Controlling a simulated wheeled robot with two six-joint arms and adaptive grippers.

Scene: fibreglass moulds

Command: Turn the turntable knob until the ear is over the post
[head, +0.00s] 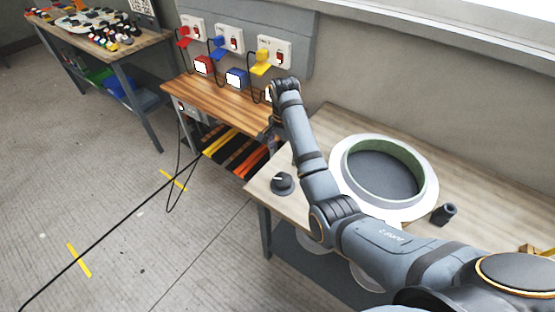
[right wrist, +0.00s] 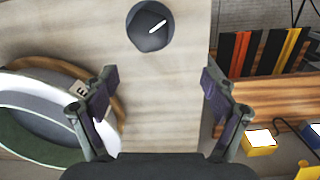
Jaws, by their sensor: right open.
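The knob (head: 283,183) is dark and round with a white pointer line. The turntable (head: 428,198) is a white disc carrying a round mould with a green rim (head: 419,160). A short dark post (head: 444,214) stands beside the disc. My right gripper (head: 271,127) is above the table's left end, partly hidden by its arm. In the right wrist view my right gripper (right wrist: 160,85) is open and empty, with the knob (right wrist: 150,26) beyond its fingertips. I cannot clearly make out the ear. My left gripper is not in view.
A wooden bench (head: 222,110) with red, blue and yellow devices stands left of the table, below wall sockets (head: 229,38). Another bench (head: 130,45) with small parts is at the far left. A black cable (head: 120,220) crosses the floor. The tabletop around the knob is clear.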

